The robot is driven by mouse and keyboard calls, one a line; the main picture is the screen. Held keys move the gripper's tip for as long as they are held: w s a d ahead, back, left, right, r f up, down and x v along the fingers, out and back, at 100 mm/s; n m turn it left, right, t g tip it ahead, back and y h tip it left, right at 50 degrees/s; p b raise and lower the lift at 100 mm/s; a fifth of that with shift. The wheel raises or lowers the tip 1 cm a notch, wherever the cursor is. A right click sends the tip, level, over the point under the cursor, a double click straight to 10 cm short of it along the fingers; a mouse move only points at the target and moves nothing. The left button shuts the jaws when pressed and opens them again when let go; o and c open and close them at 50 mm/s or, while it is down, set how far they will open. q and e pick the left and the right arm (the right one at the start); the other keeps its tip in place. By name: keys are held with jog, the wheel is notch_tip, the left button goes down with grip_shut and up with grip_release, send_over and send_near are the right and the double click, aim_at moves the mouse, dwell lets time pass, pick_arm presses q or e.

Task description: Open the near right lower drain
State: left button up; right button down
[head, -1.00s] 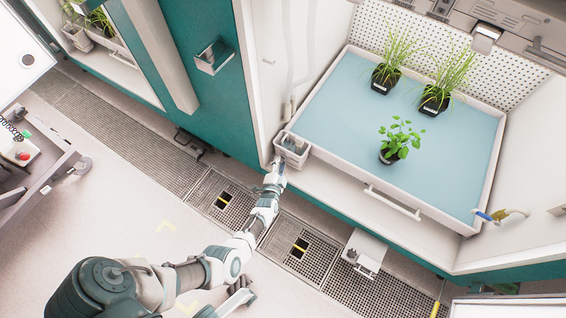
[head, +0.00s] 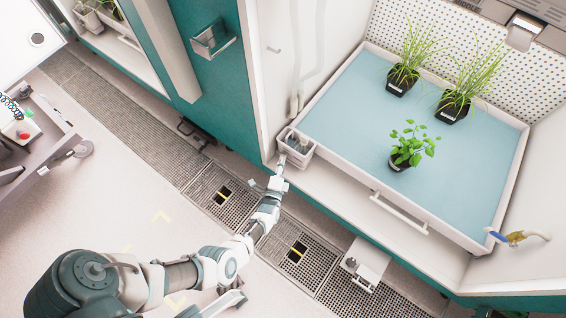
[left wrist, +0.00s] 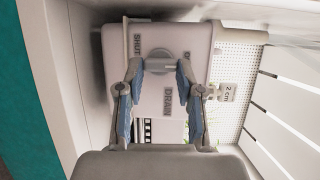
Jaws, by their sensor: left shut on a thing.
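The drain box (head: 297,149) is a small pale box at the tray's near left corner. In the left wrist view, its pale face (left wrist: 165,118) reads SHUT on the left and DRAIN below the middle; a label on the right is mostly hidden. A round grey knob (left wrist: 158,55) sits between the labels, with a light bar across it. My left gripper (left wrist: 160,74) is shut on the knob, one finger on each side. In the head view my left gripper (head: 279,168) reaches the box from below.
The blue-floored tray (head: 340,178) holds several potted plants, with a white handle (head: 400,212) on the ledge before it. Floor grates (head: 297,252) and a white box (head: 365,264) lie below.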

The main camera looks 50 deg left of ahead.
pick_arm(q)
jog(key=shift+d+f, duration=0.35)
jog(key=shift+d, duration=0.1)
jog(key=o, duration=1.1)
jog(key=shift+o, duration=0.3)
jog(key=shift+a, duration=0.1)
jog(key=shift+r, duration=0.1)
jog(key=v, duration=1.1)
jog(key=shift+s+d, duration=0.2)
jog(key=shift+s, duration=0.15)
